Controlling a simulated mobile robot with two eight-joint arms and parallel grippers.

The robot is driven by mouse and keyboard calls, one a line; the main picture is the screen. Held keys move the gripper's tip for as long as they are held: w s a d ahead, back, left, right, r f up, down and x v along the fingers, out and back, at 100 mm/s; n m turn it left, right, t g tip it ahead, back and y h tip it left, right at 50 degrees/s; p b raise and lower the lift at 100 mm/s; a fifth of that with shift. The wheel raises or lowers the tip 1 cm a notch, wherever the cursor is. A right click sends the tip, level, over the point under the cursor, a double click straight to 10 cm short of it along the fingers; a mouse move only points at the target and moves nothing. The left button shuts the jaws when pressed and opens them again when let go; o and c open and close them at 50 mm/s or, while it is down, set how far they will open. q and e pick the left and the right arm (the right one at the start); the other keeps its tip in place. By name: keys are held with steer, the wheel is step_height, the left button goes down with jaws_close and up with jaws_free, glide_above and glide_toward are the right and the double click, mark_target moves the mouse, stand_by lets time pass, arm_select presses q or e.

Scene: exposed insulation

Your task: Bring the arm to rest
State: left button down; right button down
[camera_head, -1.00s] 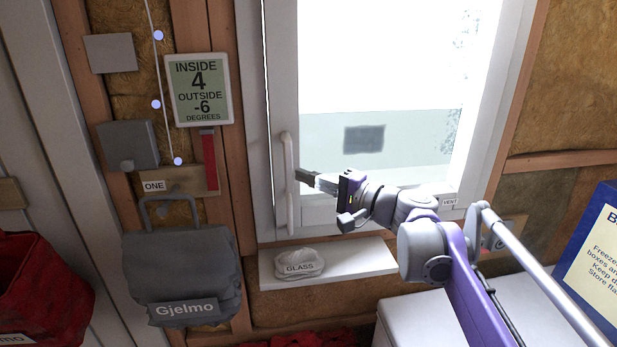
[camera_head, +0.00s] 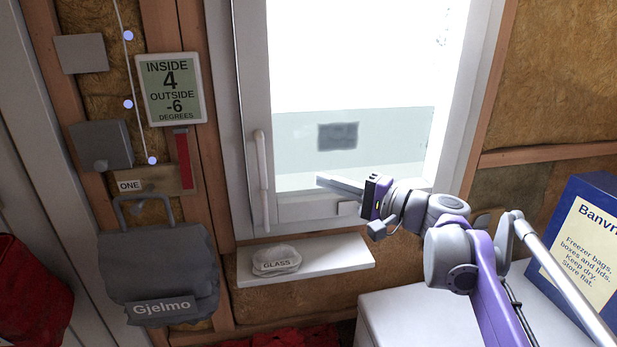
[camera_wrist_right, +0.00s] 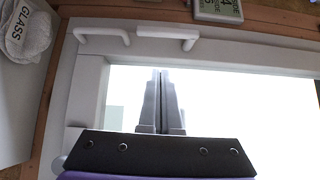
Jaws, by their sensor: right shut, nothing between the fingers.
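My right gripper (camera_head: 322,180) is shut and empty in front of the lower part of the window. Its purple and grey arm comes in from the lower right. In the right wrist view the two fingers (camera_wrist_right: 161,75) lie together against the bright pane. The white window handle (camera_head: 262,180) is to the left of the fingertips, with a clear gap between them. It also shows in the right wrist view (camera_wrist_right: 165,34). My left gripper is not in view.
A white sill shelf (camera_head: 335,258) below holds a cloth labelled GLASS (camera_head: 276,261). A grey Gjelmo bag (camera_head: 158,270) hangs at left. A blue box (camera_head: 575,245) stands at right on a white surface (camera_head: 400,320). A red bag (camera_head: 30,300) is at far left.

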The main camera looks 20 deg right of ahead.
steer(key=s+a+f+n+g+h, duration=0.1)
steer(key=s+a+f+n+g, duration=0.25)
steer(key=f, duration=0.55)
steer(key=s+a+f+n+g+h, duration=0.1)
steer(key=s+a+f+g, duration=0.2)
steer(key=s+a+f, duration=0.35)
steer(key=s+f+n+g+h, duration=0.1)
steer(key=s+f+n+h, duration=0.1)
steer(key=f, duration=0.4)
steer(key=s+f+n+g+h, duration=0.1)
steer(key=s+f+n+h, duration=0.2)
steer(key=s+f, duration=0.2)
steer(key=s+f+n+g+h, duration=0.1)
steer(key=s+f, duration=0.3)
steer(key=f, duration=0.5)
steer(key=shift+s+a+f+n+h, duration=0.15)
steer(key=shift+s+a+n+h, duration=0.1)
steer(key=shift+n+h, duration=0.45)
